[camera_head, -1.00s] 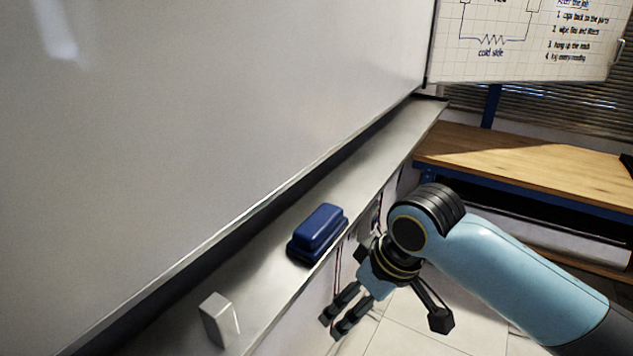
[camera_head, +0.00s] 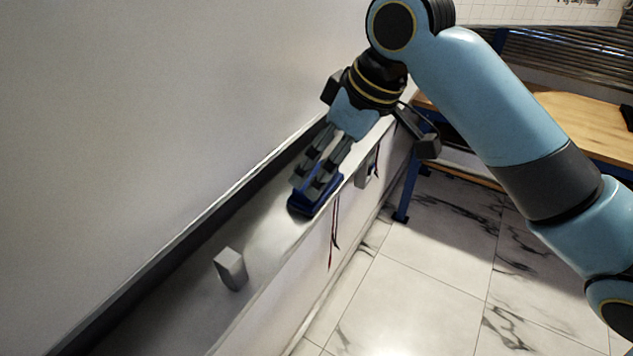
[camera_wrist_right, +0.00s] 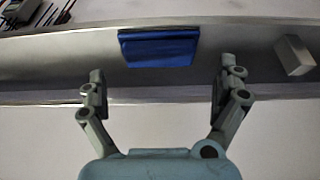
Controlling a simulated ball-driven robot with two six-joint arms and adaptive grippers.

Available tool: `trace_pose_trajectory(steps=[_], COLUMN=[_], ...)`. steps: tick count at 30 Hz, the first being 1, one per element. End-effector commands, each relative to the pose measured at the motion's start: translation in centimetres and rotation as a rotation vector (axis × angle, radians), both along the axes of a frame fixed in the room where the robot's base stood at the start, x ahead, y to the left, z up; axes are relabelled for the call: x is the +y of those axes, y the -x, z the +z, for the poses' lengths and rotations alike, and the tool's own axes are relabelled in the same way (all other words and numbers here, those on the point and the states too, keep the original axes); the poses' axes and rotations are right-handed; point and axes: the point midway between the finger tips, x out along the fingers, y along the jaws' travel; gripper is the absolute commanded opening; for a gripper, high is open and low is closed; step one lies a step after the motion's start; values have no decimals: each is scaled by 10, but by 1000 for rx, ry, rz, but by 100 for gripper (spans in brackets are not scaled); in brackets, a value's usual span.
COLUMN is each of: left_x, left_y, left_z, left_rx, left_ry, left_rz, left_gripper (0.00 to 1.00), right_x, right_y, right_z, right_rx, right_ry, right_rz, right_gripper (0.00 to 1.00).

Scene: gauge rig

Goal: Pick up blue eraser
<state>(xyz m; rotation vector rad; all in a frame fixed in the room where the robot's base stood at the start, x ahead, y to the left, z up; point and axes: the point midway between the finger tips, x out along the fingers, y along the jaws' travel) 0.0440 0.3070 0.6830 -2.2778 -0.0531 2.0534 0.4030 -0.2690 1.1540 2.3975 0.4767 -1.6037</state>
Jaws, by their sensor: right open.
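The blue eraser (camera_head: 317,197) lies on the ledge below the whiteboard, partly hidden behind my gripper in the head view. It shows whole as a blue block in the right wrist view (camera_wrist_right: 158,47). My right gripper (camera_head: 311,186) is above the eraser in the head view, fingers pointing down at it. In the right wrist view the fingers (camera_wrist_right: 160,78) are spread wide with nothing between them; the eraser sits beyond the tips, centred between them. I cannot tell whether a finger touches it. My left gripper is not in view.
The grey ledge (camera_head: 265,232) runs along the whiteboard (camera_head: 130,110). A small light block (camera_head: 231,268) stands on it nearer to me. Thin dark red cords (camera_head: 334,230) hang below the ledge edge. A wooden bench (camera_head: 570,118) is at the right; the tiled floor between is open.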

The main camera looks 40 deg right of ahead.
Motion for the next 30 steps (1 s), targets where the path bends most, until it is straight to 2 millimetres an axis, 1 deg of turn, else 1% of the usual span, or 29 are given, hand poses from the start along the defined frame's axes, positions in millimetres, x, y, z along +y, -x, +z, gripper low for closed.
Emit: trace_pose_trajectory(steps=[3,6,9,16,27,30], left_x=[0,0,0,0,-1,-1], left_y=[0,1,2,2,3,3], left_z=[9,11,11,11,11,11], left_rx=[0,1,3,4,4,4], left_ry=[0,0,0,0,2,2], left_rz=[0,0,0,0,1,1], left_gripper=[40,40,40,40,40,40], right_x=[4,5,6,6,6,6], right_y=[-10,-16,-18,-19,-19,-19], right_z=[-14,-28,-36,-38,-37,-37], right_rx=[4,4,2,0,0,0], right_ry=[-5,-4,-2,0,-1,-2], right_rz=[-3,-2,0,0,-1,-1], right_gripper=[100,100,100,100,52,52])
